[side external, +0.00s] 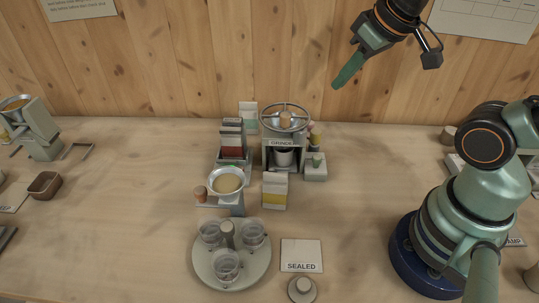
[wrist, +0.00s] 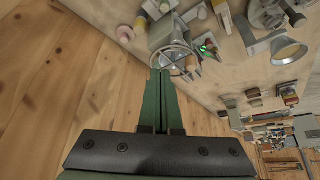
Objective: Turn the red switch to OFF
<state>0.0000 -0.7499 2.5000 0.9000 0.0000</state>
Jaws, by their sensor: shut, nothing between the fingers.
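I cannot clearly make out a red switch or an OFF mark. A dark red block (side external: 232,147) stands in a grey frame left of the grinder. The grinder (side external: 283,143) has a handwheel on top. My gripper (side external: 336,86) is raised near the back wall, up and right of the grinder, touching nothing. In the wrist view its green fingers (wrist: 160,76) are together, with nothing between them.
A round tray (side external: 203,272) with several clear cups stands in front, beside a SEALED card (side external: 301,243) and a small round knob (side external: 301,289).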

